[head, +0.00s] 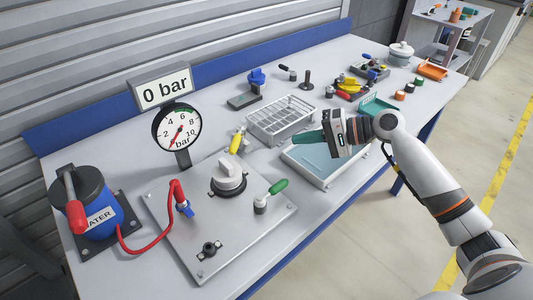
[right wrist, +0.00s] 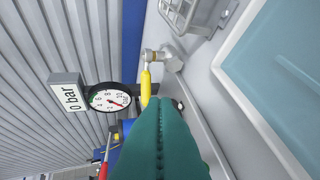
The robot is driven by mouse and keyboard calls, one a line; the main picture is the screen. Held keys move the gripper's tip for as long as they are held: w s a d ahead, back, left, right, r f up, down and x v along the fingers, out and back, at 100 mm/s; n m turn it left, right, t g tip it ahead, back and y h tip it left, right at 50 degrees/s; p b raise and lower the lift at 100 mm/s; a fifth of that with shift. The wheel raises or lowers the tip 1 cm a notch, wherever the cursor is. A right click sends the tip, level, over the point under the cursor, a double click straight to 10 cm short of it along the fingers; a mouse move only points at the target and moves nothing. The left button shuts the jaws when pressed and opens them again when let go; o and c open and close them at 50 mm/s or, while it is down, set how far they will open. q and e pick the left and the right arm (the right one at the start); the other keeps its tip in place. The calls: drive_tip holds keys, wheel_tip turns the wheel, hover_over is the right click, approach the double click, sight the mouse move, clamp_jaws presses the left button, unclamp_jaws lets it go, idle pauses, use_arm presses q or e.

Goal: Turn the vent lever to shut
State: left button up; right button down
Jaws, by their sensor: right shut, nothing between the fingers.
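The metal stack plate (head: 190,240) lies at the front of the table and carries two lever valves. One has a yellow handle (head: 236,142) at its back edge, also seen in the right wrist view (right wrist: 146,88). The other has a green handle (head: 279,186) at its right side. No label shows which is the vent lever. My right gripper (head: 297,137) is shut and empty, above the table to the right of the yellow handle. Its teal fingers (right wrist: 160,135) fill the lower middle of the right wrist view. My left gripper is out of view.
A round gauge (head: 177,128) under a "0 bar" sign (head: 164,88) stands behind the plate. A blue water pot (head: 102,205) with a red hose (head: 128,246) is at the left. A wire rack (head: 281,118) and a shallow tray (head: 321,178) lie near my right gripper.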

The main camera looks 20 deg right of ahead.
drive_tip(key=shift+s+a+f+g, duration=0.2)
drive_tip(key=shift+s+g, duration=0.2)
drive_tip(key=shift+s, duration=0.15)
drive_tip(key=p, duration=0.2)
approach(237, 139)
drive_tip(key=f, duration=0.2)
drive_tip(key=a+f, duration=0.1)
drive_tip(key=f, duration=0.1)
drive_tip(key=shift+s+a+f, duration=0.15)
drive_tip(key=shift+a+f, duration=0.05)
drive_tip(key=shift+f, duration=0.1)
drive_tip(key=shift+w+a+r+p, duration=0.1)
drive_tip(key=shift+w+a+p, duration=0.25)
drive_tip(key=shift+a, duration=0.2)
drive_tip(key=shift+w+a+r+p, duration=0.1)
drive_tip(key=shift+w+a+p, duration=0.1)
drive_tip(key=shift+w+a, duration=0.25)
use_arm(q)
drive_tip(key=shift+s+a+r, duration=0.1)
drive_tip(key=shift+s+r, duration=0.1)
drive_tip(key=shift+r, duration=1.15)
use_arm(e)
drive_tip(key=shift+w+a, duration=0.3)
drive_tip(key=shift+a, duration=0.5)
